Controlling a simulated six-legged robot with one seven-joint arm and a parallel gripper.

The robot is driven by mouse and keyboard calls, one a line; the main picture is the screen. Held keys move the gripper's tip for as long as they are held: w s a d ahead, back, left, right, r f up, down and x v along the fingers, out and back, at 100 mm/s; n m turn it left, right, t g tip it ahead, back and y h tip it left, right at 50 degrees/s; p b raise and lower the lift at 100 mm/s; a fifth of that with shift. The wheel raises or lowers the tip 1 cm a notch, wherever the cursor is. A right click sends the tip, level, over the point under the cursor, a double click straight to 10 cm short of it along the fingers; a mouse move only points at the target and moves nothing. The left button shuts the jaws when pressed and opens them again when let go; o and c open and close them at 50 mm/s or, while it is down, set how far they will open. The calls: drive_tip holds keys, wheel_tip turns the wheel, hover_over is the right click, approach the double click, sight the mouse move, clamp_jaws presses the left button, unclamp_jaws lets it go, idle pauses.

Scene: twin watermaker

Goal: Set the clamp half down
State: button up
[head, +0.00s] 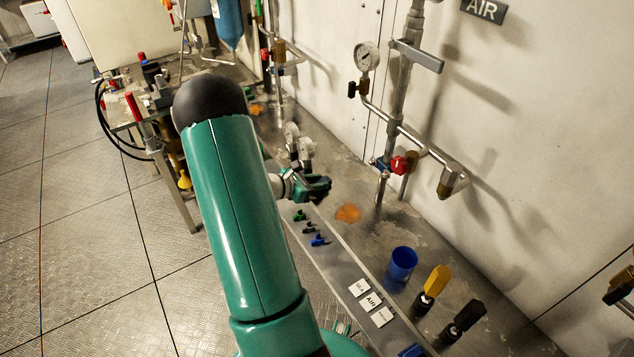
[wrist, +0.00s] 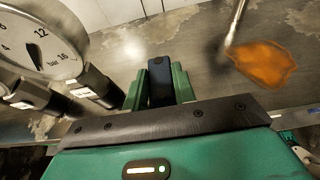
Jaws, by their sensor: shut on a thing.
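My gripper (head: 318,188) is over the grey metal bench, just right of two gauges. In the wrist view its two green fingers (wrist: 159,88) are shut on a dark, blocky piece, the clamp half (wrist: 160,78). It stands upright in the picture between the fingers, and its lower end is hidden behind the gripper's body. In the head view the held piece is too small and dark to tell apart from the fingers. I cannot tell whether it touches the bench.
Two gauges (head: 291,133) stand close left of my gripper; one dial (wrist: 40,40) is near in the wrist view. An orange stain (head: 348,213) marks bare bench (head: 370,235). Small coloured clips (head: 308,227), a blue cup (head: 402,263), and yellow-handled (head: 437,280) and black-handled (head: 467,316) tools stand nearer.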

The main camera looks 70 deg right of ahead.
drive_tip(key=shift+f, duration=0.15)
drive_tip(key=o, duration=0.9)
drive_tip(key=shift+o, duration=0.2)
drive_tip(key=shift+r, duration=0.2)
drive_tip(key=v, duration=1.2)
